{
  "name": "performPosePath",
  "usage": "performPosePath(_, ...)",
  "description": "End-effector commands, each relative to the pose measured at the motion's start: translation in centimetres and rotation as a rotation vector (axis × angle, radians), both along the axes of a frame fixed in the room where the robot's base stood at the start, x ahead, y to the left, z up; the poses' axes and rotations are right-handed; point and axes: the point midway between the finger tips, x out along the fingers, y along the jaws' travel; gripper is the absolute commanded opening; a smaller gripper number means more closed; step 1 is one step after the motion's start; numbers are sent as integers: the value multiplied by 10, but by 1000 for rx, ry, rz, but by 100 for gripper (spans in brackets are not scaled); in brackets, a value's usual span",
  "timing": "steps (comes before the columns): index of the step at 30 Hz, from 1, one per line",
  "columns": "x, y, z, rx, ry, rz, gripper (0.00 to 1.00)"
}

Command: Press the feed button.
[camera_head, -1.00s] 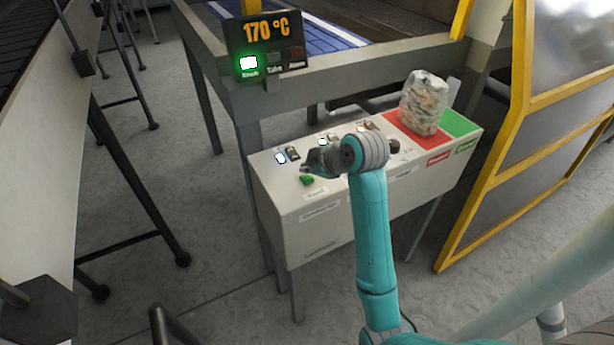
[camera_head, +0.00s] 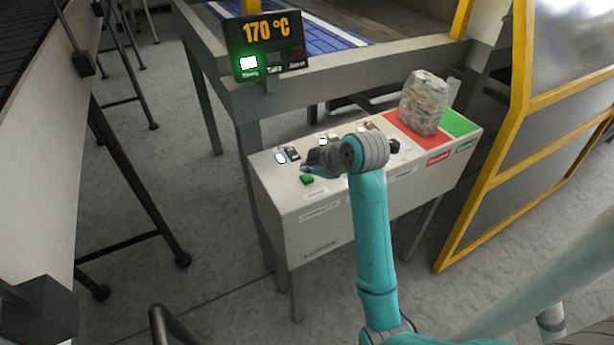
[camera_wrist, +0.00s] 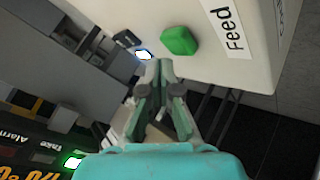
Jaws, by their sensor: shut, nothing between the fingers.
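The feed button is a green square button (camera_wrist: 180,41) on the pale control box, beside a label reading "Feed" (camera_wrist: 230,30) in the wrist view. In the head view the green button (camera_head: 307,179) sits near the box's front left edge. My gripper (camera_wrist: 163,66) is shut and empty. In the wrist view its fingertips show just below the button in the picture, apart from it in the image; the exact gap is hard to tell. In the head view my gripper (camera_head: 308,163) is over the box, just behind the button, partly hidden by my wrist.
The control box (camera_head: 320,225) carries several switches and small lamps and a black knob (camera_head: 394,146). A filled clear bag (camera_head: 424,102) stands on its red field (camera_head: 402,127), next to a green field (camera_head: 460,124). A display (camera_head: 266,45) reads 170 °C with a green lamp lit.

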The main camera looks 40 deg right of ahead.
Motion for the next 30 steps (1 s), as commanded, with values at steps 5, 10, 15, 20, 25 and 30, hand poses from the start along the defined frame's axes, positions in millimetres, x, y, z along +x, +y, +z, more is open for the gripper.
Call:
performPosePath(5,0,0,0,0,0,0,0)
performPosePath(10,0,0,0,0,0,0,0)
performPosePath(15,0,0,-5,0,1,0,0)
performPosePath(20,0,0,-9,1,1,1,0)
performPosePath(25,0,0,-9,0,0,0,0)
performPosePath(30,0,0,-9,0,0,0,0)
